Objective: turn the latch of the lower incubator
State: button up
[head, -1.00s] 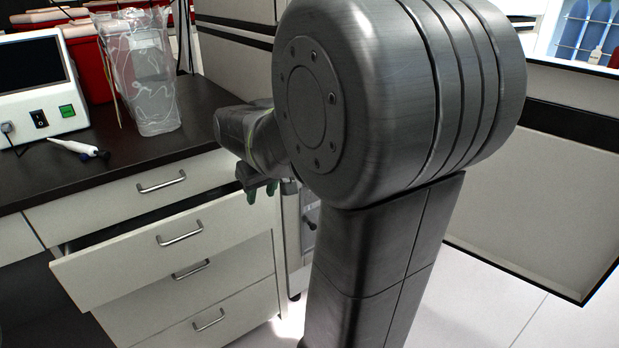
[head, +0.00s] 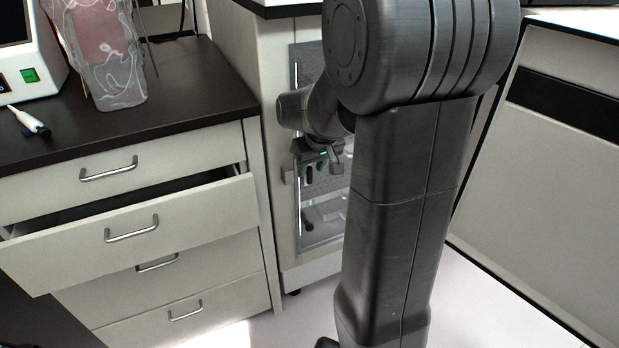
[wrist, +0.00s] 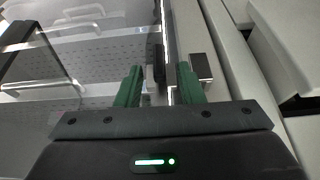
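The incubator front (head: 334,228), with a clear door in a grey frame, stands in the cabinet bay right of the drawers. A small dark latch (head: 308,224) shows low on its left edge. My gripper (head: 314,171) is at the door's left side, above that latch in the picture. In the wrist view my gripper (wrist: 159,85) is open, its two green fingers apart. A dark upright latch part (wrist: 158,55) shows between and just beyond the fingertips, with a pale block below it. I cannot tell whether the fingers touch it. My arm hides the door's right part.
A partly open drawer (head: 133,232) juts out left of the incubator. The dark counter (head: 150,90) above it holds a clear bag (head: 105,60) and a pipette (head: 28,122). A pale panel (head: 545,170) stands at the right. The floor (head: 510,310) in front of it is clear.

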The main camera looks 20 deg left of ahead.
aim_at(311, 169)
jog(key=shift+b+x, duration=0.35)
jog(key=shift+x, duration=1.4)
jog(key=shift+w, duration=0.1)
grip_shut()
